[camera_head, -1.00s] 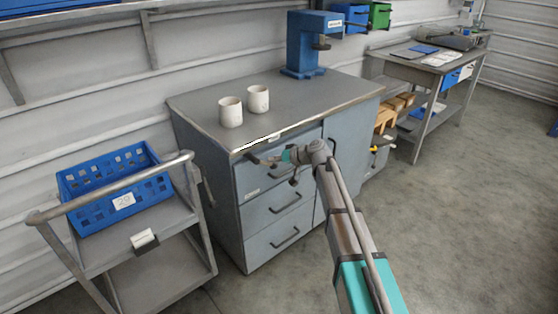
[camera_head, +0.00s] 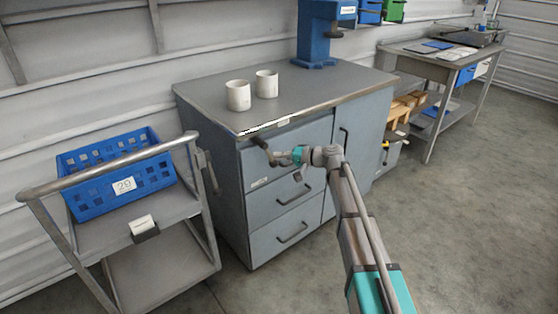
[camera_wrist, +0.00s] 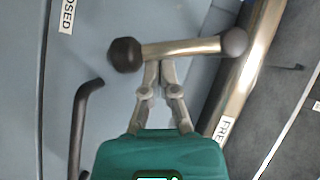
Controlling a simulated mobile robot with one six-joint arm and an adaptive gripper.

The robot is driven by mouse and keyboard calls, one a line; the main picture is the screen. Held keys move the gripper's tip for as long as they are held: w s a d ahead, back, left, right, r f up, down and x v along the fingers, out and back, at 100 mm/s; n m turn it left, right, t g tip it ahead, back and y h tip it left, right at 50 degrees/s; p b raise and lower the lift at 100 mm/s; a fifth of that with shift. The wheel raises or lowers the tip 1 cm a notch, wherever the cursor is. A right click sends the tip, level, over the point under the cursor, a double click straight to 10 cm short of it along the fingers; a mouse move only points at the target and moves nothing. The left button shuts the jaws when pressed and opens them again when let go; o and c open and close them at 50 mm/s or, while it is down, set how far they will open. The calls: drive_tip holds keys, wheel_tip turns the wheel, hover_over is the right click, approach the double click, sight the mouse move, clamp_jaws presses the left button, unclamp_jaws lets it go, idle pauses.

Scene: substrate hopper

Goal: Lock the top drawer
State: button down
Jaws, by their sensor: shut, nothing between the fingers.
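The top drawer (camera_head: 314,134) of the grey cabinet looks closed; my gripper hides part of its front. A metal lever with dark round ends sits under the worktop edge at the drawer's upper left (camera_head: 263,147). In the wrist view the lever bar (camera_wrist: 185,47) lies across, just ahead of my gripper (camera_wrist: 155,65). My gripper's fingers are together with nothing between them, their tips touching or very near the bar's side. A partly cut-off label ending "OSED" (camera_wrist: 66,16) is on the drawer front, and one starting "FRE" (camera_wrist: 222,130) is on the worktop edge.
A dark drawer handle (camera_wrist: 80,125) is beside my gripper. Two white cups (camera_head: 238,95) and a blue machine (camera_head: 318,35) stand on the worktop (camera_head: 345,80). A cart with a blue crate (camera_head: 85,208) is at the left. The floor at the right is clear.

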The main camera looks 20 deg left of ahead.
drive_tip(key=m+b, duration=0.1)
drive_tip(key=s+f+y+b, duration=0.1)
drive_tip(key=shift+a+f+m+b, duration=0.2)
drive_tip(key=shift+a+m+b, duration=0.1)
drive_tip(key=shift+a+m, duration=0.1)
drive_tip(key=shift+s+a+y, duration=0.25)
drive_tip(key=shift+s+y, duration=0.05)
drive_tip(key=shift+s, duration=0.05)
drive_tip(key=shift+w+d, duration=0.25)
drive_tip(key=shift+d, duration=0.05)
drive_tip(key=w+d, duration=0.1)
drive_tip(key=d, duration=1.1)
drive_tip(key=shift+w+d, duration=0.15)
drive_tip(key=shift+w, duration=0.15)
drive_tip(key=shift+r, duration=0.1)
